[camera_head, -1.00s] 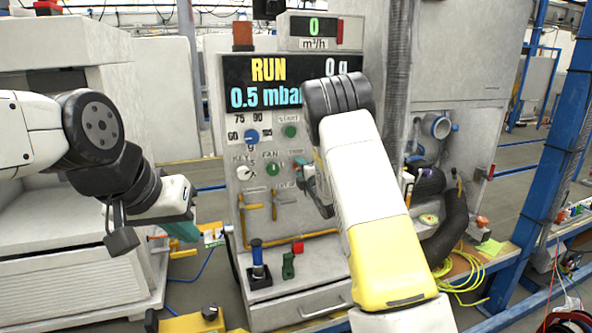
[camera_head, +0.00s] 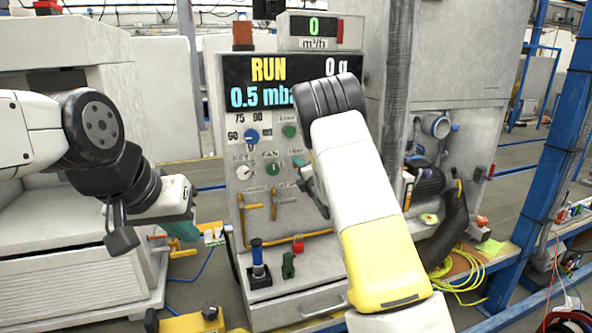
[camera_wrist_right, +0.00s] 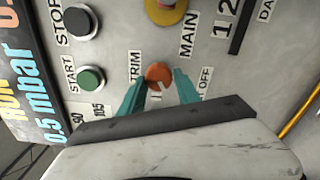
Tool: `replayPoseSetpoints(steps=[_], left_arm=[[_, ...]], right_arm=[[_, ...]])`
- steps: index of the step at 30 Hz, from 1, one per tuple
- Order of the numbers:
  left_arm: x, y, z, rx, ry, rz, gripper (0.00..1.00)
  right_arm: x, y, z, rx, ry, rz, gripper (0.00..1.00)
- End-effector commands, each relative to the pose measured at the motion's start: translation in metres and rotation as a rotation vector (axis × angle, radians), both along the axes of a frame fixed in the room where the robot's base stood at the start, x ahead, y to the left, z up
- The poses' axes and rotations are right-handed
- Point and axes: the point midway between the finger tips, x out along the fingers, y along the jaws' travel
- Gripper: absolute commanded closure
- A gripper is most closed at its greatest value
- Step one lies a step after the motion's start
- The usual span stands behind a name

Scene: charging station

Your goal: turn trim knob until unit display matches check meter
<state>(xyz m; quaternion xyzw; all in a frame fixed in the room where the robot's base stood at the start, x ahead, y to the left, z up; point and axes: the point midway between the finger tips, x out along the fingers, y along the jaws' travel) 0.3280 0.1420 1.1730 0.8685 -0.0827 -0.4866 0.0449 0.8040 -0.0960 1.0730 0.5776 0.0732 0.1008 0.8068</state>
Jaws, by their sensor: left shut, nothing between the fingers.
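The orange-red trim knob (camera_wrist_right: 158,75) is on the panel beside a TRIM label in the right wrist view. The teal fingertips of my right gripper (camera_wrist_right: 159,79) are on either side of it. Whether they touch the knob I cannot tell. In the head view this gripper is partly hidden by my own forearm. The unit display (camera_head: 265,82) reads RUN, 0.5 mbar and 0 g, partly covered by my arm. A small meter (camera_head: 314,28) above it reads 0 m³/h. My left gripper (camera_head: 186,230) is shut and empty, left of the panel.
A green start button (camera_wrist_right: 90,80) and a black stop button (camera_wrist_right: 82,22) are near the right gripper. A blue knob (camera_head: 251,135) and a green fan knob (camera_head: 272,168) are on the panel. Yellow cables (camera_head: 462,272) lie on the bench at right.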

Motion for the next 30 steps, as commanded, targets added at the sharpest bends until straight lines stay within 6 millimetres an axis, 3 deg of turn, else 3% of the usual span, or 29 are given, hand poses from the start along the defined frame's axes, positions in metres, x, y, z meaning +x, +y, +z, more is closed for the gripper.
replayPoseSetpoints(steps=[3, 13, 24, 30], left_arm=[[0.000, 0.000, 0.000, 0.000, 0.000, 0.000, 1.00], [0.000, 0.000, 0.000, 0.000, 0.000, 0.000, 1.00], [0.000, 0.000, 0.000, 0.000, 0.000, 0.000, 1.00], [0.000, 0.000, 0.000, 0.000, 0.000, 0.000, 1.00]], right_arm=[[0.000, 0.000, -0.001, 0.001, 0.001, 0.001, 0.43], [-0.003, -0.001, 0.000, 0.001, 0.000, -0.001, 0.43], [-0.059, -0.015, 0.000, 0.002, 0.000, 0.000, 0.43], [-0.075, -0.019, 0.000, 0.001, 0.000, 0.000, 0.43]])
